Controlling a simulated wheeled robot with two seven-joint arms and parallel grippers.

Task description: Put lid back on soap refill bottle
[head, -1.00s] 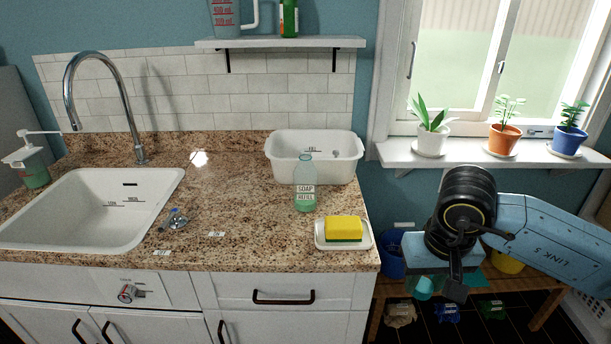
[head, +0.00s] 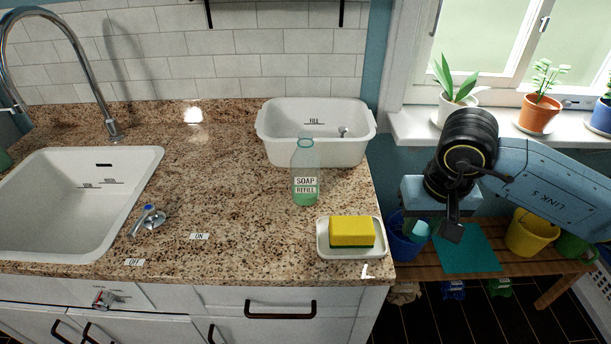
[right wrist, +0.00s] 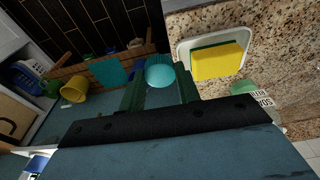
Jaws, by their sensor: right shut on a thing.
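The soap refill bottle (head: 305,180) stands upright and open-topped on the granite counter, clear with green liquid and a "SOAP REFILL" label. Part of it shows at the right of the right wrist view (right wrist: 245,88). My right gripper (head: 432,231) is to the right of the counter, above the low bench. It is shut on the round teal lid (head: 420,230), which shows between the fingertips in the right wrist view (right wrist: 160,74). The gripper is apart from the bottle. My left gripper is not in view.
A white dish (head: 322,239) with a yellow-green sponge (head: 351,231) sits in front of the bottle, near the counter's right edge. A white basin (head: 270,145) stands behind it. A sink (head: 150,165) and faucet lie left. Potted plants line the windowsill (head: 405,122).

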